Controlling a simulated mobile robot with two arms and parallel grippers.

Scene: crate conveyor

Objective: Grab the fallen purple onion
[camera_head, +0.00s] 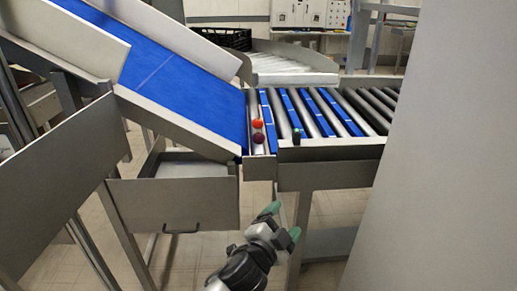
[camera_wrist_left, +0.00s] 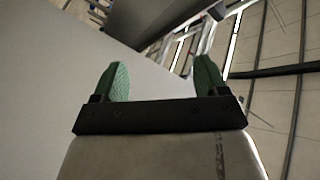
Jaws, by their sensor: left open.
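The purple onion (camera_head: 258,138) lies in the gap between the lower end of the blue belt and the rollers. A red-orange round item (camera_head: 257,124) lies right behind it, seemingly touching. My left gripper (camera_head: 281,222) is below and in front of the onion, lower than the conveyor frame, well apart from it. Its green fingers are spread and empty; they also show open in the left wrist view (camera_wrist_left: 160,82), where the onion does not show. My right gripper is not in view.
The sloped blue belt (camera_head: 180,85) has raised metal side walls. The roller conveyor (camera_head: 330,113) with blue strips runs to the right. A metal drawer box (camera_head: 172,205) hangs under the belt. A large grey panel (camera_head: 440,170) blocks the right side. A black crate (camera_head: 225,38) stands behind.

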